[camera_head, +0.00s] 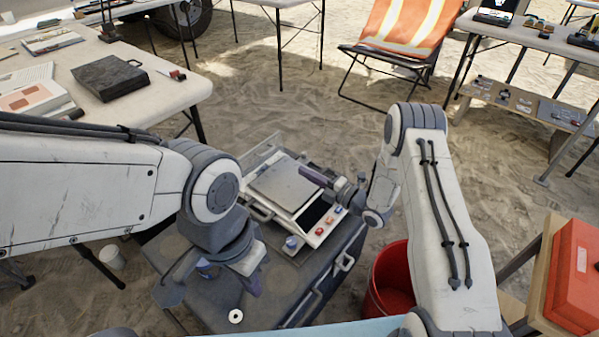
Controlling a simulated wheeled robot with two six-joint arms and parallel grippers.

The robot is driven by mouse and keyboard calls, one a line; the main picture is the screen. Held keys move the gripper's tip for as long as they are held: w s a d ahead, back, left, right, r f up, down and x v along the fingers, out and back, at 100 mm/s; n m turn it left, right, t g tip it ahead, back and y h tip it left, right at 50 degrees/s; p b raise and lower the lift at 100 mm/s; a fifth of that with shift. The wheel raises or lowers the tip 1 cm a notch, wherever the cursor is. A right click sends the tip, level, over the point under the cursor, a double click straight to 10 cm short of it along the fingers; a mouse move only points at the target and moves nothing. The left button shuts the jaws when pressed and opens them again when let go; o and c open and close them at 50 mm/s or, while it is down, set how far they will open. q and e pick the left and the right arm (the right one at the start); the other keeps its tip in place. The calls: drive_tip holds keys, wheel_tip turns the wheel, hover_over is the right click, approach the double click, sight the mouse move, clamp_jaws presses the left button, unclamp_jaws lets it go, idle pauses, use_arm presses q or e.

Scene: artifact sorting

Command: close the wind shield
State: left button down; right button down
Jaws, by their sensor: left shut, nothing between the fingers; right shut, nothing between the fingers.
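A scale (285,187) with a flat grey weighing plate and a sloped white front with red and blue knobs sits on a dark case. A thin pale edge (262,149) shows at the scale's back left and may be part of the wind shield; I cannot tell its full shape or how far open it is. My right gripper (313,177) is shut and empty, with its dark fingers over the right side of the weighing plate; contact cannot be told. My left gripper (250,284) is shut and empty, low over the case in front of the scale.
The dark case (205,305) has a latch on its right side, and a small white ring (236,316) lies on it. A red bucket (392,285) stands right of the case. A table (150,90) with a black box is at the left. Open sand lies behind.

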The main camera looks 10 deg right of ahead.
drive_tip(key=b+x, duration=0.1)
drive_tip(key=x, duration=1)
drive_tip(key=shift+b, duration=0.35)
drive_tip(key=shift+w+a, duration=0.25)
drive_tip(key=shift+a, duration=0.1)
